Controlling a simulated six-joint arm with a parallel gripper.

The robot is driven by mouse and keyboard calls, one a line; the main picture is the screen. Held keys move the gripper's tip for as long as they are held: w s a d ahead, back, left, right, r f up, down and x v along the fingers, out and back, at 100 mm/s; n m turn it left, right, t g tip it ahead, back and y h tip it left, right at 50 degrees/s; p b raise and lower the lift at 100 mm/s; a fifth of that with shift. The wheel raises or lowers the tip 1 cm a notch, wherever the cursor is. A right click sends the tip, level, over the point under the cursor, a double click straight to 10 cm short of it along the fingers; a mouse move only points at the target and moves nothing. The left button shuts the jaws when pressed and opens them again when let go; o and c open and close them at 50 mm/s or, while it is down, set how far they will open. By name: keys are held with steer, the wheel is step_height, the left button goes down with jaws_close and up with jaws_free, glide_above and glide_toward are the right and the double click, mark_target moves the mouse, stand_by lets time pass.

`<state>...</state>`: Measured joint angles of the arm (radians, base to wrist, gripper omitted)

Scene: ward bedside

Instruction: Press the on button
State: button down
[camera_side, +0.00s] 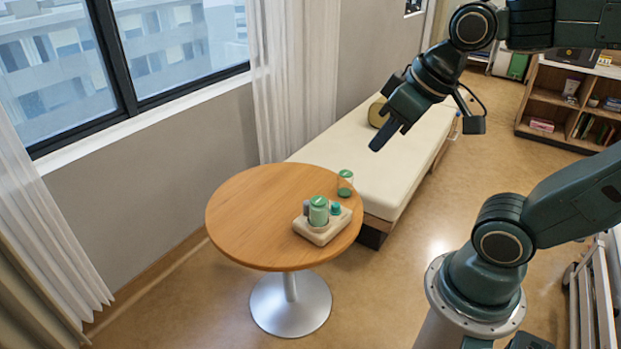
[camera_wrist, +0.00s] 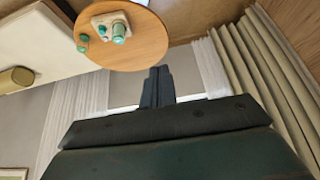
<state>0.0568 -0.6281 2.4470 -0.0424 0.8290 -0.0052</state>
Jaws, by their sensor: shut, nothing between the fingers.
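I cannot make out an on button in either view. A beige tray or base (camera_side: 318,236) sits on the round wooden table (camera_side: 245,222), near its right edge. It holds a larger green-lidded jar (camera_side: 318,212) and smaller items, one with a green top (camera_side: 335,209). It also shows at the top of the wrist view (camera_wrist: 97,20). A clear jar with green (camera_side: 345,184) stands behind it at the table's edge. My gripper (camera_side: 376,148) is shut and empty, in the air above the bed, apart from the table. Its closed fingers show in the wrist view (camera_wrist: 158,74).
A bed (camera_side: 345,148) with a yellowish bolster (camera_side: 378,111) stands behind the table. A window (camera_side: 180,40) with curtains (camera_side: 285,75) is at the left. Shelves (camera_side: 550,92) stand at the far right. The table's left half is clear.

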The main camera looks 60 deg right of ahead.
steer(key=w+d+f+m, duration=0.1)
steer(key=w+d+f, duration=0.25)
steer(key=w, duration=0.35)
steer(key=w+d+f+m+t+y, duration=0.1)
steer(key=w+d+f, duration=0.25)
steer(key=w, duration=0.45)
steer(key=w+d+f, duration=0.2)
steer(key=w+d, duration=0.3)
steer(key=w, duration=0.2)
steer(key=w+d+f+m+t, duration=0.1)
steer(key=w+d+f+m, duration=0.1)
steer(key=d+f, duration=0.7)
steer(key=w+d+f+m+t, duration=0.1)
steer(key=w+d+f+m, duration=0.2)
steer(key=d+f, duration=0.6)
steer(key=shift+d+f+m+t, duration=0.3)
steer(key=shift+f, duration=3.05)
steer(key=shift+f, duration=0.15)
steer(key=shift+f, duration=4.25)
